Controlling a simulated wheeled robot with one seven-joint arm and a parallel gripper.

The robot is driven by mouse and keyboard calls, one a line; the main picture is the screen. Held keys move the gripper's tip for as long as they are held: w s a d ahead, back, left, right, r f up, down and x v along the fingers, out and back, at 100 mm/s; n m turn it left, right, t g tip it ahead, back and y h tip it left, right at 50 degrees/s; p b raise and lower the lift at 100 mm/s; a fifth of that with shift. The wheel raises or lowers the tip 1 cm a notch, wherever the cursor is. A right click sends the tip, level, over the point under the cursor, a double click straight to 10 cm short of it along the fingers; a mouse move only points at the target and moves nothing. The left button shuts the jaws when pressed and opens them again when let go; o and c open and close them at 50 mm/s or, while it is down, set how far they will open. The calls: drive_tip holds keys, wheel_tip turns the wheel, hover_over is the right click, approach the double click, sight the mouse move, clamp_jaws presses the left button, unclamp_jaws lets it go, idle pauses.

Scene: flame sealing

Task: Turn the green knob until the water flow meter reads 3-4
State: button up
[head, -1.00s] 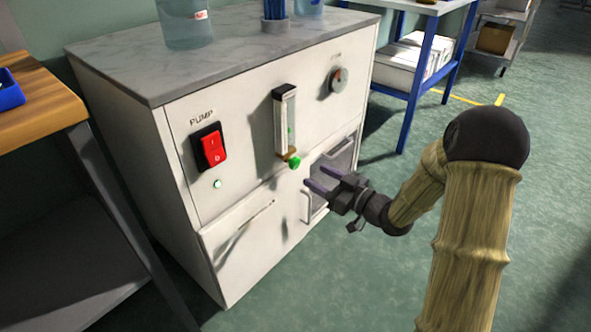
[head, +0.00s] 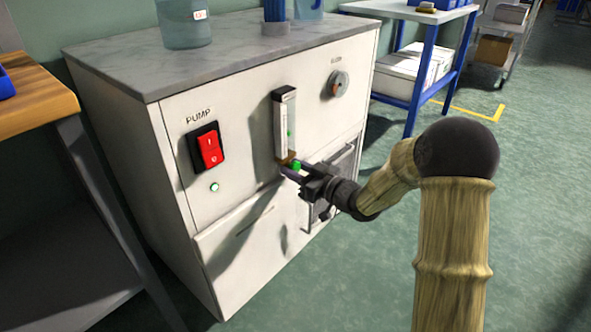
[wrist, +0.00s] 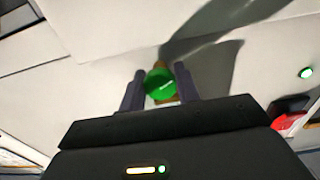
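The green knob (head: 296,165) sits at the foot of the upright flow meter (head: 284,120) on the front of the white cabinet. The meter tube has a small green mark partway up; its scale is too small to read. My gripper (head: 290,168) is at the knob, its two dark fingers pointing at the panel. In the wrist view the knob (wrist: 160,85) lies between the fingers of my gripper (wrist: 159,80), one on each side. A narrow gap shows beside the knob, so the fingers look open around it, not clamped.
The red pump switch (head: 208,150) is left of the meter, with a lit green lamp (head: 214,187) below it. A round dial (head: 338,84) is at upper right. A handled door (head: 347,160) is behind my gripper. A wooden-topped table (head: 35,92) stands at left.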

drive_tip(key=c, duration=0.4)
drive_tip(key=shift+r+m+p, duration=0.2)
drive_tip(key=shift+m+p, duration=0.1)
drive_tip(key=shift+p, duration=0.5)
drive_tip(key=shift+f+m+p, duration=0.15)
drive_tip(key=shift+m+p, duration=0.15)
drive_tip(key=shift+p, duration=0.35)
drive_tip(key=shift+f, duration=0.1)
drive_tip(key=o, duration=1)
drive_tip(key=shift+d, duration=0.15)
drive_tip(key=p+v, duration=0.6)
drive_tip(key=v, duration=1.1)
drive_tip(key=shift+s+p, duration=0.2)
drive_tip(key=shift+p, duration=0.1)
